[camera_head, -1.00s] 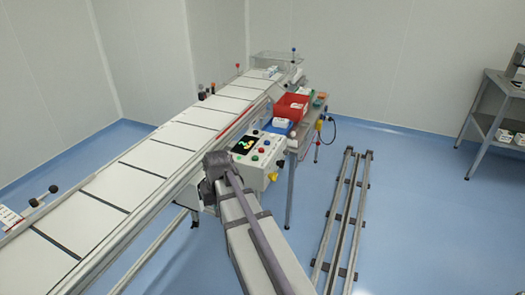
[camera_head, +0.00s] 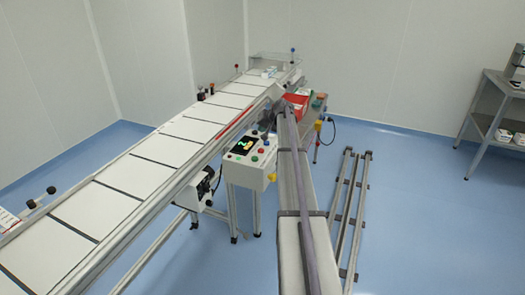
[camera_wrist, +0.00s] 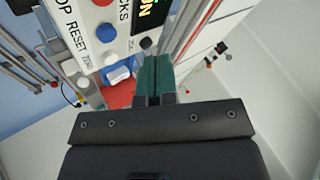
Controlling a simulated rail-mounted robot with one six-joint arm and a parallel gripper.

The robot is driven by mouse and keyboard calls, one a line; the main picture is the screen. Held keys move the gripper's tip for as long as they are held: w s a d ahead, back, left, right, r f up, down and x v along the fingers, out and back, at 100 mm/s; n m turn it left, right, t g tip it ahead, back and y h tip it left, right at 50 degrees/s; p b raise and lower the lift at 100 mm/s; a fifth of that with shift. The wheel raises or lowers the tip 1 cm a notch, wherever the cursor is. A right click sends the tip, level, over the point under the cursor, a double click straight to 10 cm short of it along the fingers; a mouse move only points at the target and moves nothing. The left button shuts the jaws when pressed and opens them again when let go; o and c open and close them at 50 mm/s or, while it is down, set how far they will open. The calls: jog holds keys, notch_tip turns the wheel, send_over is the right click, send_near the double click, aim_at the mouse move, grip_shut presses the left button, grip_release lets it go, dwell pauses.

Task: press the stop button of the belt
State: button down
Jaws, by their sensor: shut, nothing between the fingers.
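The control box (camera_head: 246,174) stands beside the belt (camera_head: 150,175), with a screen (camera_head: 243,146) and several small coloured buttons on top. In the wrist view, its white panel (camera_wrist: 85,22) fills the upper left. A red button (camera_wrist: 102,2) is cut by the top edge, beside a label ending in "OP". A blue button (camera_wrist: 106,33) sits by "RESET", and a black knob (camera_wrist: 146,43) lies close to the fingertips. My gripper (camera_wrist: 153,64) is shut and empty, its teal fingers below the panel's edge in the picture. Contact cannot be told.
A red bin (camera_head: 296,104) stands on the side table behind the box, partly behind my arm. A blue bin lies nearby, hidden in the head view. Floor rails (camera_head: 350,215) run at the right. A shelf rack (camera_head: 490,115) stands far right. Floor between is clear.

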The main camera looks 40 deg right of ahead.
aim_at(262, 149)
jog(key=shift+w+d+r+t, duration=0.3)
jog(key=shift+w+r, duration=0.05)
jog(key=shift+w, duration=0.15)
notch_tip(262, 149, down, 9)
jog(key=b, duration=0.9)
jog(key=shift+r, duration=0.1)
dwell(1.3)
jog(key=shift+f+b, duration=0.35)
jog(key=shift+f, duration=0.1)
jog(key=shift+f+b, duration=0.6)
dwell(0.6)
jog(key=shift+r, duration=0.15)
jog(key=shift+r+p, duration=0.9)
jog(key=shift+p, duration=0.15)
